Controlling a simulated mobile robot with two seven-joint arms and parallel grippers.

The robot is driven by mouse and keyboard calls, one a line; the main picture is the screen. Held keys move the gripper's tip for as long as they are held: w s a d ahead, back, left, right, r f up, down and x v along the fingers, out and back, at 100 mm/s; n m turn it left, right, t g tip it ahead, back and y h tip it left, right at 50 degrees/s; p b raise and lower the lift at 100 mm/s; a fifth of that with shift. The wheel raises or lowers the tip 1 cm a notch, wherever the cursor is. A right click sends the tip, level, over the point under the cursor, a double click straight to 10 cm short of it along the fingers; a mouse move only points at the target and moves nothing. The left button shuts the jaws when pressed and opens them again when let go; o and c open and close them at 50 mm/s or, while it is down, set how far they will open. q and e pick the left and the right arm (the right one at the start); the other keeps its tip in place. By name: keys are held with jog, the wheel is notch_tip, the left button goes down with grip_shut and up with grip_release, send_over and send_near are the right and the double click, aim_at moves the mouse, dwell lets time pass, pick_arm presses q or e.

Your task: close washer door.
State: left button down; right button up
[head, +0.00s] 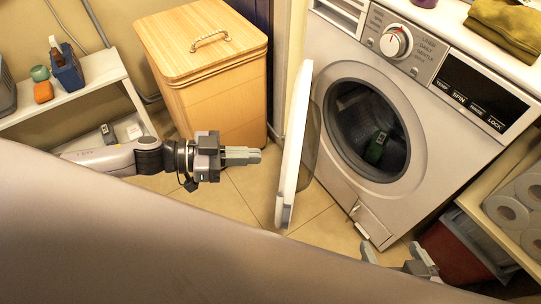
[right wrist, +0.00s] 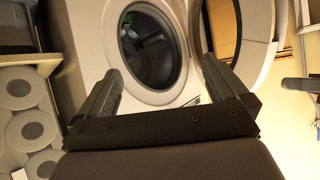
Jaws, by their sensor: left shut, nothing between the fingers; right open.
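The white washer (head: 335,175) stands at the right in the head view. Its round door (head: 295,145) is wide open, seen nearly edge-on, swung out to the left of the drum opening (head: 368,130). A dark green item (head: 377,147) lies inside the drum. My left gripper (head: 258,156) is shut and empty, left of the door with a small gap to it. My right gripper (head: 400,262) is low in front of the washer. The right wrist view shows it open and empty (right wrist: 160,85), with the washer (right wrist: 95,50) and the open door (right wrist: 238,30) beyond.
A wooden hamper (head: 215,85) stands behind my left gripper. A rack with paper rolls (head: 520,195) stands right of the washer. A folded olive towel (head: 505,28) lies on top. Tiled floor (head: 235,205) below the left gripper is clear.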

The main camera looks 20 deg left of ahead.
aim_at(285, 157)
pick_arm(q)
jog(key=x, duration=0.4)
jog(key=shift+b, duration=0.3)
jog(key=shift+w+d+f, duration=0.1)
jog(key=shift+w+d, duration=0.1)
jog(key=shift+d, duration=0.15)
pick_arm(e)
jog(key=shift+w+a+r, duration=0.25)
jog(key=shift+w+r, duration=0.05)
jog(key=shift+r, duration=0.05)
pick_arm(q)
jog(key=shift+d, duration=0.1)
